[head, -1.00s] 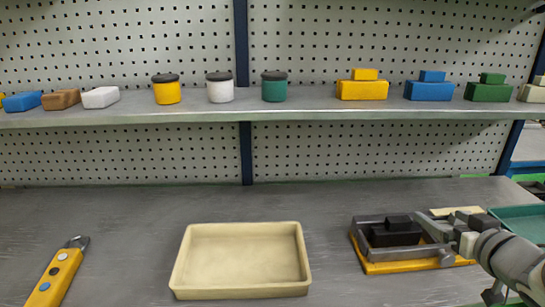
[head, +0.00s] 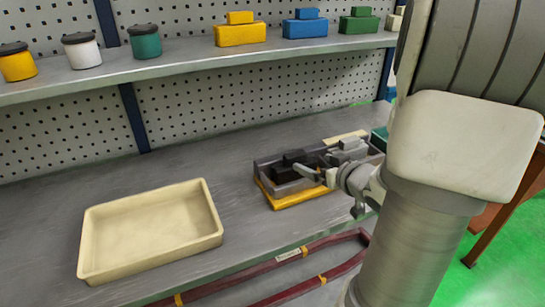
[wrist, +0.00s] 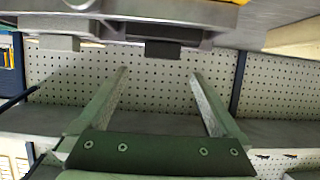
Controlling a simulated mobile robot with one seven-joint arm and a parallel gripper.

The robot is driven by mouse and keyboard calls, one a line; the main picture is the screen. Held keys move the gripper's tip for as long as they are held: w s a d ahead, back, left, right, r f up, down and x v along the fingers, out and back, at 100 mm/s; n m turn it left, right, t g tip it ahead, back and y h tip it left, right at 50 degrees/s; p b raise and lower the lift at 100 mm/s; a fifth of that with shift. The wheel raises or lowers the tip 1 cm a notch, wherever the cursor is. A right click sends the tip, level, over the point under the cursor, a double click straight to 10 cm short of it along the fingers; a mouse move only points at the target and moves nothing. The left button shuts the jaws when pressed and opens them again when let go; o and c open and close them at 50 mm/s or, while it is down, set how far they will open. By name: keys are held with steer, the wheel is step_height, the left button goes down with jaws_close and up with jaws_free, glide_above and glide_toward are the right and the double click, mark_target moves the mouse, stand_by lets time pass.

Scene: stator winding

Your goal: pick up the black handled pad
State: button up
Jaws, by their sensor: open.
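The black handled pad (head: 290,168) sits in a grey open frame on a yellow base (head: 300,198), on the workbench right of the cream tray. My gripper (head: 322,165) is at the front right of the frame, close to the pad, with its fingers apart. It partly covers the frame's right side. The wrist view shows the two fingers (wrist: 158,76) spread with nothing between them. Grey metal with dark blocks crosses the top of that view; I cannot tell whether one is the pad.
A cream tray (head: 150,232) stands left on the bench, with clear bench between it and the frame. Dark red looped tubing (head: 300,270) lies in front. The shelf above holds yellow (head: 240,32), blue (head: 305,26) and green (head: 358,22) handled pads and lidded jars (head: 145,42).

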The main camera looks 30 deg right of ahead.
mark_target(298, 157)
steer(key=x, duration=0.4)
steer(key=shift+w+b, duration=0.1)
steer(key=shift+b, duration=0.3)
steer(key=b+x, duration=0.1)
steer(key=x, duration=0.3)
steer(key=shift+a+f+b, duration=0.2)
steer(key=shift+f+b, duration=0.1)
steer(key=shift+b, duration=0.05)
steer(key=shift+w+f, duration=0.1)
steer(key=shift+w, duration=0.35)
jaws_close()
